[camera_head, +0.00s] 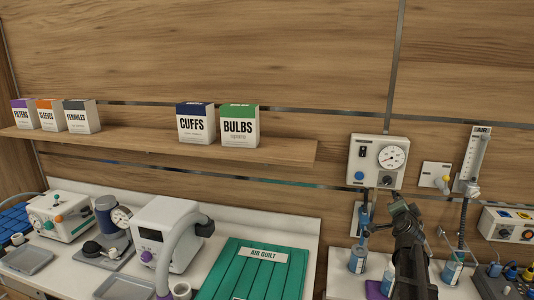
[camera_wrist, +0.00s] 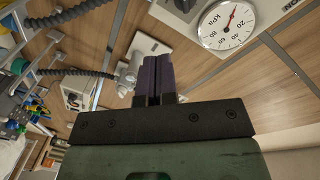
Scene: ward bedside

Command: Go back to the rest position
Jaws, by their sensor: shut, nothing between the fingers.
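My gripper (camera_wrist: 153,78) is shut and empty in the wrist view, its two dark fingers pressed together and pointing at the wood-panelled wall. A white wall fitting (camera_wrist: 140,65) shows behind the fingers. In the head view my dark arm (camera_head: 412,255) rises at the lower right, in front of the wall and below the gauge unit (camera_head: 367,168). The fingers are hard to make out there. The round kPa gauge (camera_wrist: 228,23) shows at the upper right of the wrist view, apart from the fingers.
A flowmeter (camera_head: 476,155) and a small wall outlet (camera_head: 435,177) are right of my arm. Bottles (camera_head: 358,260) stand near it. A shelf (camera_head: 160,148) holds several boxes. The counter at left carries machines, trays and a green air quilt (camera_head: 245,271). The wall above is clear.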

